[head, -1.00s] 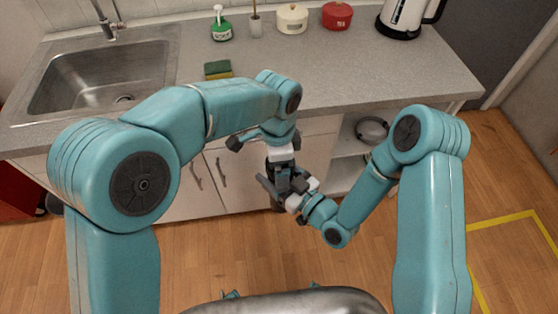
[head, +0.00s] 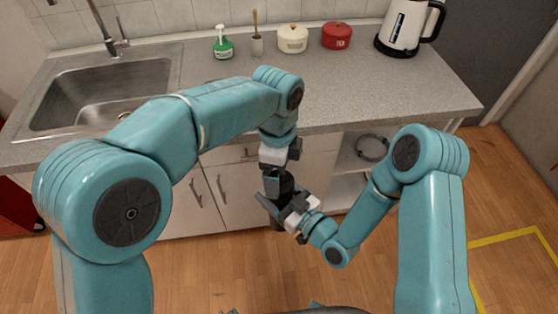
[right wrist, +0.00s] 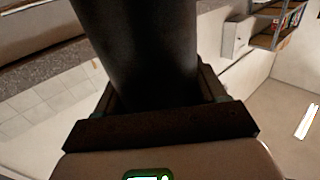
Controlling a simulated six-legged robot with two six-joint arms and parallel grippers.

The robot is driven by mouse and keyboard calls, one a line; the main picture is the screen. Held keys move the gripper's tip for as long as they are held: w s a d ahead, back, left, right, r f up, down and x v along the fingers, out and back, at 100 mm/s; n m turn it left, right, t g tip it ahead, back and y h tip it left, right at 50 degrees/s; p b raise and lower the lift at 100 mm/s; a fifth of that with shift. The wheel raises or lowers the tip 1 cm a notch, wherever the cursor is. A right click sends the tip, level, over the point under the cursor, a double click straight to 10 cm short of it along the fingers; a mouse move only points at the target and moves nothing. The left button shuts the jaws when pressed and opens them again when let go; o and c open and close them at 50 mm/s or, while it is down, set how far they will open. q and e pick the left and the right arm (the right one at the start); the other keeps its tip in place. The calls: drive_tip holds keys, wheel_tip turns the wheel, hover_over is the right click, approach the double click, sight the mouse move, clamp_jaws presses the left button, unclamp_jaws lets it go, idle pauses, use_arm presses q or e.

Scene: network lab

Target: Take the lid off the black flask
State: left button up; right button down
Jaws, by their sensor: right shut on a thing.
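The black flask (head: 286,184) is held in the air in front of the counter, between my two arms. My right gripper (head: 284,208) is shut on it from the lower right. In the right wrist view its dark body (right wrist: 145,50) stands between the fingers, with its top out of frame. My left gripper (head: 273,172) points down from above, right over the flask's top. Its fingers and the lid are small, dark and overlapping, so I cannot tell whether it grips the lid.
The grey counter (head: 350,85) lies behind the arms, with a sink (head: 100,95) at left. On it stand a green bottle (head: 222,44), a cream pot (head: 292,38), a red pot (head: 337,36) and a kettle (head: 402,28). A coiled cable (head: 371,147) lies on the shelf below.

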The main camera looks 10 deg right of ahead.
use_arm(q)
drive_tip(key=m, duration=0.2)
drive_tip(key=r+m, duration=0.1)
drive_tip(key=m, duration=0.3)
drive_tip(key=shift+w+a+r+m, duration=0.1)
drive_tip(key=shift+r+m, duration=0.2)
drive_tip(key=shift+w+r+m, duration=0.1)
drive_tip(key=shift+r+m, duration=0.35)
drive_tip(key=shift+m, duration=0.65)
drive_tip(key=shift+r, duration=0.2)
hover_over(280, 205)
drive_tip(key=w, duration=0.3)
drive_tip(key=f, duration=0.7)
drive_tip(key=shift+w+d+f, duration=0.15)
drive_tip(key=shift+d+f, duration=0.05)
drive_tip(key=shift+f, duration=0.1)
drive_tip(key=c, duration=1.1)
drive_tip(key=shift+o, duration=0.2)
drive_tip(key=n, duration=1)
drive_tip(key=shift+r, duration=0.1)
drive_tip(key=n, duration=0.3)
